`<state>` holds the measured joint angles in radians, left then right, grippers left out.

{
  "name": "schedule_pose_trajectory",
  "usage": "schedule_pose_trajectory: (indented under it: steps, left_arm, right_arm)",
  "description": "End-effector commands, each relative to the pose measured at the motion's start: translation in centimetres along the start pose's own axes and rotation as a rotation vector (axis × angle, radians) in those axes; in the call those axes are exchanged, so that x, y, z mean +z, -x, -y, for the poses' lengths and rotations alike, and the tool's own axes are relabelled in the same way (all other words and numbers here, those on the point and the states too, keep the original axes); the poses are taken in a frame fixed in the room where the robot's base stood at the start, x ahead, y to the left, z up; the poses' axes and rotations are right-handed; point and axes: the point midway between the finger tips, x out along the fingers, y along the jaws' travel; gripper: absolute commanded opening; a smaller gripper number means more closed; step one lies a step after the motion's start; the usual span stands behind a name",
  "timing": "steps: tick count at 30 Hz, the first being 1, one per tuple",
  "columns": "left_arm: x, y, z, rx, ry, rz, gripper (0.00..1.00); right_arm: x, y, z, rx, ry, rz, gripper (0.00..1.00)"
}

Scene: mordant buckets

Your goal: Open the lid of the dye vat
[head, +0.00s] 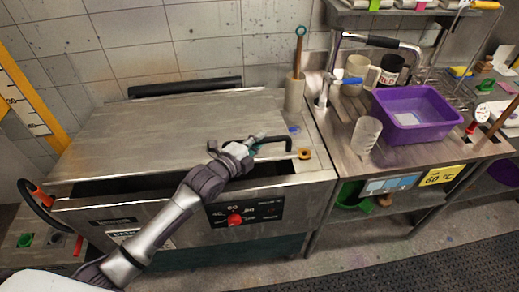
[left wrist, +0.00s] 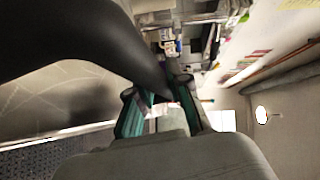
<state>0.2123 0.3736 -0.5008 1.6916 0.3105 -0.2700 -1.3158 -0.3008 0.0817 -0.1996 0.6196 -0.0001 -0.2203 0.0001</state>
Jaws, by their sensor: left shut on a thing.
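The dye vat (head: 165,210) is a wide metal tank on the left of the head view. Its flat metal lid (head: 150,130) lies over the top, with a dark gap showing under the lid's front edge. The lid's black bar handle (head: 288,141) is near the front right. My left gripper (head: 256,141) is shut on this handle. In the left wrist view the black handle (left wrist: 85,40) runs large from the upper left to between the teal-padded fingers of my left gripper (left wrist: 160,108). My right gripper is in neither view.
A red knob (head: 235,220) is on the vat's front panel. A beige cylinder with a wooden-handled tool (head: 295,92) stands at the lid's right. Right of it, a steel counter holds a purple basin (head: 415,130) and a clear beaker (head: 366,135). A tiled wall stands behind.

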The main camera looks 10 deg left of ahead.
Motion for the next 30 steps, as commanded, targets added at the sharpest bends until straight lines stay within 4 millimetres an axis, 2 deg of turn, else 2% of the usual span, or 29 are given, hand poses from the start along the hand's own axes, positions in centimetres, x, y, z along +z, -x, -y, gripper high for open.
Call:
schedule_pose_trajectory:
  steps: [1,3,7,12,21,30]
  left_arm:
    - [0.1,0.0,3.8,-0.011,-0.008,0.000,0.00]
    - [0.4,-0.3,6.5,0.016,0.019,-0.001,0.00]
    - [1.2,-1.0,10.0,0.087,0.087,0.000,0.00]
    - [2.4,-2.1,13.4,0.158,0.161,0.000,0.00]
    - [3.8,-3.5,16.9,0.237,0.241,-0.002,0.00]
    - [4.1,-3.9,17.8,0.259,0.264,-0.004,0.00]
  right_arm:
    - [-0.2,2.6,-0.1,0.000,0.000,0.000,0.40]
    - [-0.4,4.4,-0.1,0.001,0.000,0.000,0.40]
    - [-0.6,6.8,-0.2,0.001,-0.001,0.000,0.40]
    - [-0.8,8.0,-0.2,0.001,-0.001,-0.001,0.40]
    - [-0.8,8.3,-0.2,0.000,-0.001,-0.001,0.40]
    - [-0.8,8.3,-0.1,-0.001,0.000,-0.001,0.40]
